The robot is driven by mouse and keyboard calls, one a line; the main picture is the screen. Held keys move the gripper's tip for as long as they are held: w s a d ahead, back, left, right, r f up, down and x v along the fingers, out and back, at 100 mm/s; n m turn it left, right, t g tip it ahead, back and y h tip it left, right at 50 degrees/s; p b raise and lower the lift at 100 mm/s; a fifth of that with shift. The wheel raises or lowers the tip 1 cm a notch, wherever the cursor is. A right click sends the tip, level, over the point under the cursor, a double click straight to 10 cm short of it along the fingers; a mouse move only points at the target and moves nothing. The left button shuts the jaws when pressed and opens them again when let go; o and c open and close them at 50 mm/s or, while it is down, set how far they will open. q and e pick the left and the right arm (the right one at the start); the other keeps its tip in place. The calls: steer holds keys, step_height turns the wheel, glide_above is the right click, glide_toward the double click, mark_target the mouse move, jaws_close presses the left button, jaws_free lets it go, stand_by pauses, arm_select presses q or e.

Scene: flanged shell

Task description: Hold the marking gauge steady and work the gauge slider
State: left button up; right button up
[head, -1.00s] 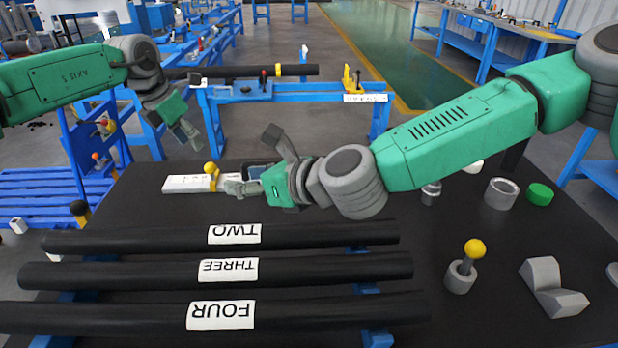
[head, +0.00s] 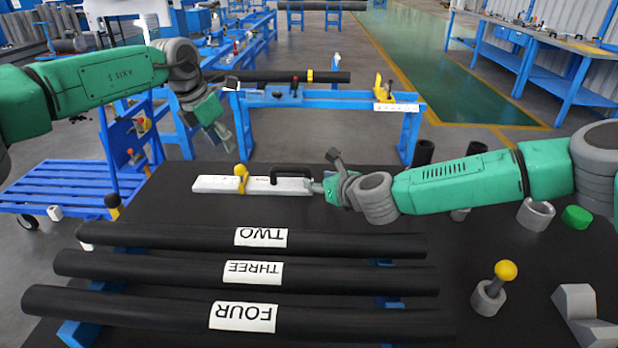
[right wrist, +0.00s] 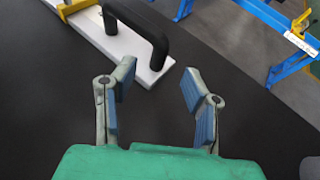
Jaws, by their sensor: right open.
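The marking gauge is a long white bar (head: 215,184) lying flat on the black table. The yellow gauge slider (head: 241,180), with a ball knob on top, sits around its left-middle part. A black arched handle (head: 290,170) stands on its right part. In the right wrist view the handle (right wrist: 140,30) and the bar's end (right wrist: 152,75) lie just ahead of the fingers. My right gripper (right wrist: 158,92) is open and empty, beside the bar's right end. My left gripper (head: 224,140) hangs in the air above and behind the slider, apart from it; its finger opening is unclear.
Black pipes labelled TWO (head: 180,234), THREE (head: 160,268) and FOUR (head: 130,305) lie across the front. A blue stand (head: 330,103) is behind the table.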

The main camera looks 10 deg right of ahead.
mark_target(310, 177)
steer(key=shift+x, duration=3)
